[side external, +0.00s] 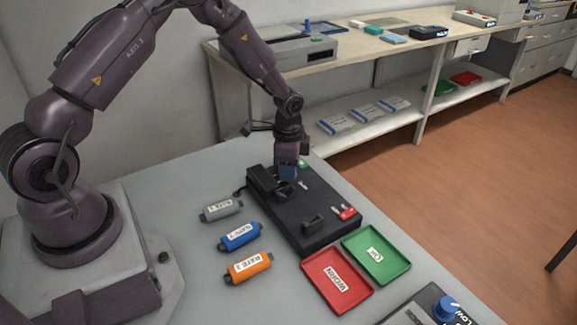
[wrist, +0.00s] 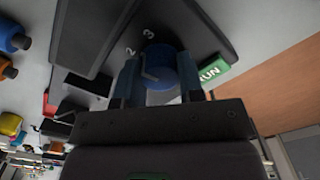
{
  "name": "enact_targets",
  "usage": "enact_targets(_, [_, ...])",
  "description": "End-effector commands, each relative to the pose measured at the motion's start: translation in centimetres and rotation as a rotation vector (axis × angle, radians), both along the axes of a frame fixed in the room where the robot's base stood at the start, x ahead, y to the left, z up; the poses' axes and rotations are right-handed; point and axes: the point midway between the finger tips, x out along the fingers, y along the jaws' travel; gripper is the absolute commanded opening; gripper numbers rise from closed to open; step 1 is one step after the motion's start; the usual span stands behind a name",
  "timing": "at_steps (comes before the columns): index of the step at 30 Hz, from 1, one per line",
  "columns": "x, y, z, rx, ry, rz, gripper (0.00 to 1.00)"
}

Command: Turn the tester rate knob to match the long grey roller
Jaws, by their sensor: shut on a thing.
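The black tester (side external: 315,207) lies on the grey table. Its blue rate knob (wrist: 160,62) shows in the wrist view between my fingers, with the numerals 2 and 3 beside it. A thin pale mark runs on the knob, but I cannot tell which number it points at. My gripper (side external: 287,172) is shut on the knob and hides most of it in the side view. The grey roller (side external: 221,210) lies left of the tester; its label starts with RATE, and its number is too small to read.
A blue roller (side external: 240,237) and an orange roller (side external: 248,268) lie below the grey one. A red WORN tray (side external: 310,271) and a green tray (side external: 398,272) are near the tester. A green RUN button (wrist: 209,72) is close to the knob. Another blue-knobbed device (side external: 447,309) stands front right.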

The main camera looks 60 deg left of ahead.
Motion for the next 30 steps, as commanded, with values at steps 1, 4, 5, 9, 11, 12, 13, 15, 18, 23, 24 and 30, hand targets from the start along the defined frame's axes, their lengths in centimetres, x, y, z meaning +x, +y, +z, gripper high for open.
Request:
enact_targets(1, [0.04,-0.03,0.1,0.001,0.0,0.042,0.12])
enact_targets(4, [0.03,-0.05,0.1,0.001,0.0,0.137,0.12])
enact_targets(5, [0.02,-0.03,0.1,0.001,0.0,0.167,0.12])
enact_targets(9, [0.02,-0.03,0.1,0.001,0.0,0.299,0.12])
enact_targets(11, [0.02,-0.05,0.1,0.0,0.001,0.357,0.12])
enact_targets(12, [0.03,-0.06,0.1,0.0,0.001,0.393,0.12])
enact_targets(13, [0.03,-0.06,0.1,0.0,0.001,0.423,0.12])
enact_targets(15, [0.03,-0.05,0.1,0.0,0.001,0.488,0.12])
enact_targets(18, [0.03,-0.05,0.1,0.001,0.0,0.577,0.12])
enact_targets(23, [0.02,-0.02,0.11,0.001,0.0,0.705,0.12])
enact_targets(24, [0.03,-0.05,0.11,0.001,0.0,0.732,0.12])
enact_targets(30, [0.02,-0.02,0.11,0.0,0.0,0.845,0.12])
